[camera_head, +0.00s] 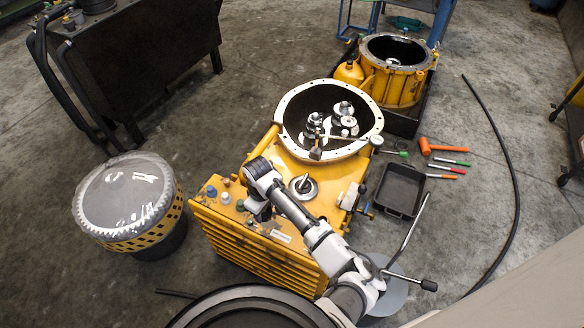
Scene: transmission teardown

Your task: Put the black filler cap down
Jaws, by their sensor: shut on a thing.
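My gripper (259,213) is over the left part of the top of the yellow transmission housing (275,262), pointing down from the end of my white and grey arm. It is shut on a small dark thing, which I take to be the black filler cap. The cap is mostly hidden by the dark fingers, and its outline cannot be made out. I cannot tell whether it touches the housing top. A round silver fitting (303,187) is on the housing to the right of my gripper.
Small blue and green plugs (225,198) stand left of my gripper. The open bell end (330,120) holds metal gears. A wrapped drum (128,205) stands at left.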

